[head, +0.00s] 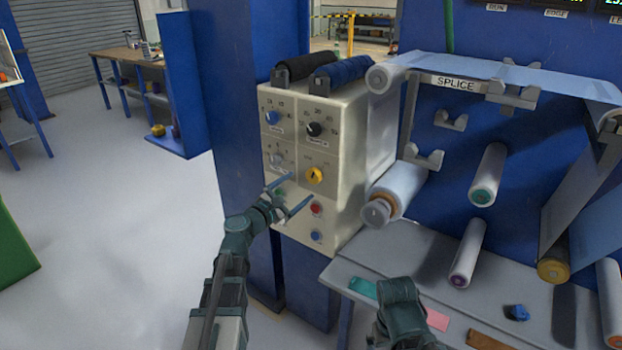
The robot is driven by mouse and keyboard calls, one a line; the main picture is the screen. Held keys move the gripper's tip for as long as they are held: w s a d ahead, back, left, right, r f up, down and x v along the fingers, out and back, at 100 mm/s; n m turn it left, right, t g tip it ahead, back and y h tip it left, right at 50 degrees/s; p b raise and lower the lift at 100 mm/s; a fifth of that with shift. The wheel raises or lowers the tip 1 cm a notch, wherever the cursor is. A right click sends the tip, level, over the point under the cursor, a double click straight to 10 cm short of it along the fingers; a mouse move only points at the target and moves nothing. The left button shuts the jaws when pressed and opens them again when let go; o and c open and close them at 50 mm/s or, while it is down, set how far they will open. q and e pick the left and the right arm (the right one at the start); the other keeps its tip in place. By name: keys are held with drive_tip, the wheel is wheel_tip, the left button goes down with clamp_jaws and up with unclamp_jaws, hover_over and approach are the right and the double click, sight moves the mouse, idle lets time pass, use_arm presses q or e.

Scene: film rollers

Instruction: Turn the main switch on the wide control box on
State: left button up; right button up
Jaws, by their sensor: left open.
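The wide cream control box (340,192) stands on the blue column, with several knobs and buttons on its front. A yellow rotary knob (315,175) with a dark, roughly upright pointer sits right of the middle; it looks like the main switch, but its lettering is too small to read. My left gripper (301,188) is open and empty, its two thin fingers spread in front of the panel just below and left of the yellow knob. I cannot tell whether a fingertip touches the panel. Part of my right arm shows at the bottom; its gripper is not visible.
Black and blue knobs sit above the yellow one; a red button (316,208) and a blue button (316,236) sit below. Dark rolls (341,72) lie on the box top. A film roll (402,188) and grey shelf (425,262) crowd the right.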

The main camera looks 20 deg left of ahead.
sight(312, 177)
use_arm(q)
drive_tip(key=x, duration=0.7)
